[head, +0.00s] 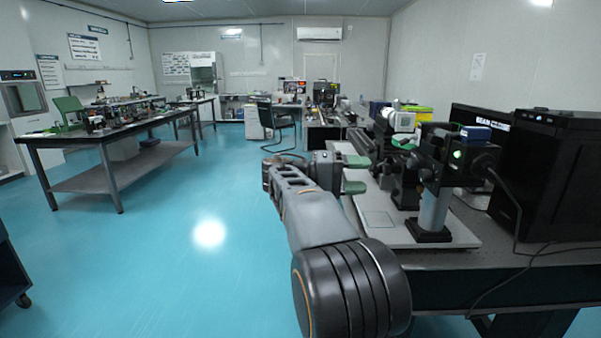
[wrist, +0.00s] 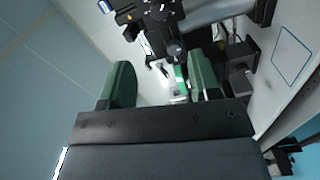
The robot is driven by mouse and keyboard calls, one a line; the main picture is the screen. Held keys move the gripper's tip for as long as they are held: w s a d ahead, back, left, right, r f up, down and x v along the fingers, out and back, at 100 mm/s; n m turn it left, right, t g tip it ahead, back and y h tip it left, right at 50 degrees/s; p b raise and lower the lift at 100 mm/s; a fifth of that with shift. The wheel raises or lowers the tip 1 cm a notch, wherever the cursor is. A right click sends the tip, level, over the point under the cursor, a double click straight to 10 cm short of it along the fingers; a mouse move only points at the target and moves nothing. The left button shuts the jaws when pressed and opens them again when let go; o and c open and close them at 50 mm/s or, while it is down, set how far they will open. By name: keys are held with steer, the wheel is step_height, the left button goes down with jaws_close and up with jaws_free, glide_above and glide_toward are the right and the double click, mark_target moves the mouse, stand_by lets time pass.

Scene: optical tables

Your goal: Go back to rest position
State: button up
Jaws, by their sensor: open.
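My gripper (head: 355,174) reaches out over the left edge of the optical table on the right, in the head view. Its two green fingers are spread apart with nothing between them. In the wrist view my gripper (wrist: 160,85) also shows open, its green fingers wide apart. Beyond the fingers in the wrist view are black optical mounts (wrist: 155,15) and a bright green part (wrist: 181,78). I cannot tell from these views whether the fingers touch any mount.
A white breadboard (head: 440,236) with a black-based post (head: 433,212) and optics stands close right of my arm. Another table (head: 85,180) is at the far left. The blue floor (head: 180,260) between is clear.

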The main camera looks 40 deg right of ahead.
step_height(320, 180, down, 10)
steer(key=w+f+n+t+y, duration=0.1)
steer(key=w+n+t+y, duration=0.15)
steer(key=n+t, duration=0.3)
steer(key=a+f+n+t+y+p, duration=0.3)
steer(key=a+f+t+y+p, duration=0.15)
steer(key=a, duration=0.35)
steer(key=s+a+r+t+y+p, duration=0.1)
steer(key=s+a+t+y+p, duration=0.1)
steer(key=a+p, duration=0.3)
steer(key=s+a+r+t+y+p, duration=0.1)
steer(key=s+a+y+p, duration=0.4)
steer(key=a, duration=0.9)
steer(key=shift+s+r+n+t+y+p, duration=0.15)
steer(key=shift+r+n+t+y+p, duration=0.15)
steer(key=shift+r+n+t+p, duration=0.15)
steer(key=shift+s+a+r+p, duration=0.1)
steer(key=shift+a+r+p, duration=0.25)
steer(key=shift+r, duration=0.3)
steer(key=shift+s+a+r+p, duration=0.1)
steer(key=shift+a+r+p, duration=0.1)
steer(key=shift+r+p, duration=0.3)
steer(key=shift+c, duration=0.2)
